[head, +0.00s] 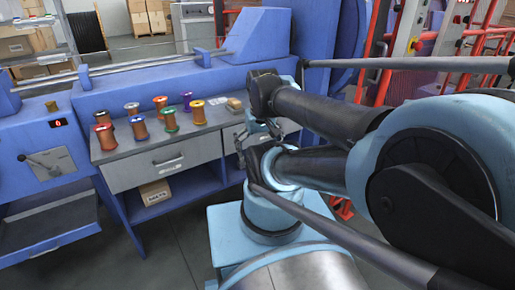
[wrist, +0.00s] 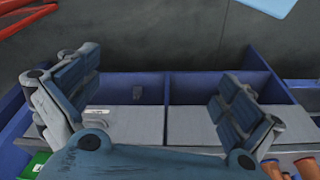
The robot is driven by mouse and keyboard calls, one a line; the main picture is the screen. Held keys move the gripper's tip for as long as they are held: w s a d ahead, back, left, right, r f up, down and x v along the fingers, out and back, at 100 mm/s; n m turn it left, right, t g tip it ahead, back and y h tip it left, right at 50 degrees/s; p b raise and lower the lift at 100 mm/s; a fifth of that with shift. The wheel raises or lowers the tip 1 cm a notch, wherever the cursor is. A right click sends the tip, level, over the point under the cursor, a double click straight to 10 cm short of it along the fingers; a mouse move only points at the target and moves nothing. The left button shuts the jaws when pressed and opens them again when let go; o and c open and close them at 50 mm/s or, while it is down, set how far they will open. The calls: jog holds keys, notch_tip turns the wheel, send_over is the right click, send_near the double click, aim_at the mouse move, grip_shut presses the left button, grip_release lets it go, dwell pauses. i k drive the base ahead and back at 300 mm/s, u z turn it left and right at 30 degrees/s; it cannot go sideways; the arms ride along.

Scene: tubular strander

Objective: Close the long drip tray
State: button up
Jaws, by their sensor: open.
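I cannot pick out a long drip tray with certainty. In the head view, a grey drawer front (head: 160,166) with a bar handle sits under the bench top, and a second grey front (head: 229,143) to its right is partly hidden by my arm. My gripper (head: 257,133) is at the right end of the bench, in front of that second front. In the wrist view my gripper (wrist: 160,95) is open, its fingers wide apart with nothing between them. Beyond them are a grey band (wrist: 195,125) and blue-walled compartments (wrist: 255,78). I see no contact.
Several wire spools (head: 139,128) stand on the grey bench top (head: 150,148), with a small brown block (head: 234,105) at its right. A cardboard box (head: 155,192) is on the shelf below. A lever panel (head: 48,165) is at left. Red frames (head: 382,60) stand at right.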

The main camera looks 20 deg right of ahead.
aim_at(34, 233)
jog(key=u, duration=1.95)
